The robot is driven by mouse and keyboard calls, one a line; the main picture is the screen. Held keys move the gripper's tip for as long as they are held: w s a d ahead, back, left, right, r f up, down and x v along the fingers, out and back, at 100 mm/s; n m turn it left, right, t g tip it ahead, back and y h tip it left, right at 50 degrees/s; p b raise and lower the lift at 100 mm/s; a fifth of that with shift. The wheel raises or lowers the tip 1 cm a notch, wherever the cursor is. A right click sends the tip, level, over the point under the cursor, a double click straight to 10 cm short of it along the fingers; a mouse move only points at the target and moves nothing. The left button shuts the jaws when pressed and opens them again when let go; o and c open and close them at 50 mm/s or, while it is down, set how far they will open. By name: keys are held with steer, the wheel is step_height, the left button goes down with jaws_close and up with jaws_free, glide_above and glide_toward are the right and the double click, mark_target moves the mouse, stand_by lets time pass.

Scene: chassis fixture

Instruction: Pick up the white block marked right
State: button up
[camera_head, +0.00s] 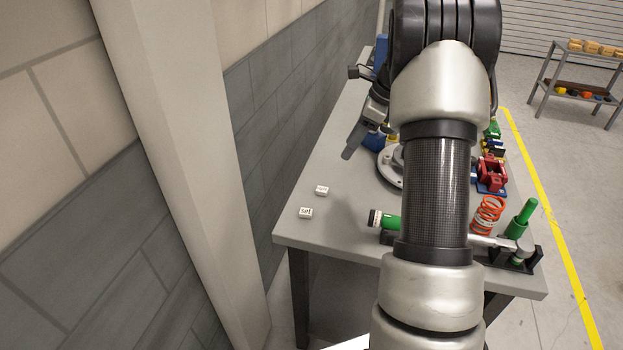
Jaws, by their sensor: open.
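Two small white blocks lie near the left edge of the grey workbench (338,222). The nearer white block (305,212) has dark lettering that looks like "set". The farther white block (321,190) has lettering too small to read, so I cannot tell whether it says "right". My gripper (354,108) appears beyond the blocks, left of my wrist and partly hidden by it. Its dark fingers look spread apart and empty, clear of both blocks. My arm covers the middle of the bench.
An orange spring (487,214), a red part (492,172) and a green-handled tool (521,219) stand on the right. A pillar (185,150) and wall are left. Bench around the blocks is clear.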

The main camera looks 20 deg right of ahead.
mark_target(323, 189)
steer(key=x, duration=1.7)
steer(key=shift+w+f, duration=0.1)
steer(key=shift+f, duration=0.3)
jaws_close()
